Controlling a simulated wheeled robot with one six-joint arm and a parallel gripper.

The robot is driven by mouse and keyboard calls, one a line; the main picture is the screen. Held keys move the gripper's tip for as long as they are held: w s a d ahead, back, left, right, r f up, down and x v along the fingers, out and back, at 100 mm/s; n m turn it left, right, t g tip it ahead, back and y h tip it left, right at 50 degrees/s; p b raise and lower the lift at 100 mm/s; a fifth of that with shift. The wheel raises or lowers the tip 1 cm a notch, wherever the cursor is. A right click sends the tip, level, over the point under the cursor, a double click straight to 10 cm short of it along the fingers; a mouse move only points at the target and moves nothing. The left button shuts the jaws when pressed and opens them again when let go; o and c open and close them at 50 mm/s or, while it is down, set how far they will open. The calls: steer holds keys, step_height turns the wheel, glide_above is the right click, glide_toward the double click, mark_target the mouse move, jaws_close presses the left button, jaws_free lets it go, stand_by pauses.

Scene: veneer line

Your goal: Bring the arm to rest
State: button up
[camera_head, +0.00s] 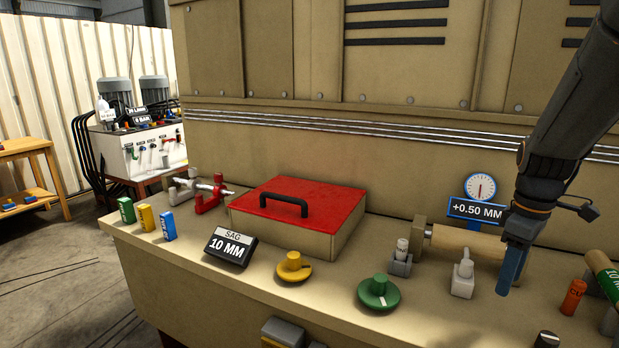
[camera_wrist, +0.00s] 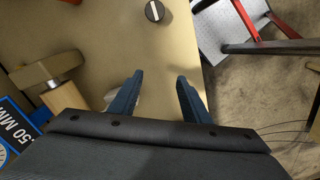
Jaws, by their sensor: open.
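My gripper (camera_head: 511,268) hangs at the right of the head view, blue fingers pointing down over the bench. It is just right of a small white bottle (camera_head: 463,279) and in front of the wooden roller (camera_head: 467,243). In the wrist view my gripper (camera_wrist: 158,88) shows two blue fingers spread apart with nothing between them. My dark arm comes down from the upper right of the head view. Whether the fingertips touch the bench cannot be told.
The bench (camera_head: 215,287) carries a red-lidded box (camera_head: 310,203), a yellow knob (camera_head: 294,267), a green knob (camera_head: 379,293), a "SAG 10 MM" display (camera_head: 230,246), a dial gauge (camera_head: 481,187) and an orange cylinder (camera_head: 573,297). A black knob (camera_wrist: 154,11) stands near the bench edge.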

steer(key=s+a+f+m, duration=0.2)
steer(key=a, duration=0.5)
steer(key=s+a+f+m+t, duration=0.1)
steer(key=s+a+m, duration=0.2)
steer(key=a, duration=0.5)
steer(key=s+a+f+m, duration=0.2)
steer(key=s+a, duration=0.1)
steer(key=a, duration=0.4)
steer(key=shift+s+a+f, duration=0.15)
steer(key=shift+a+f, duration=0.2)
steer(key=shift+a, duration=0.05)
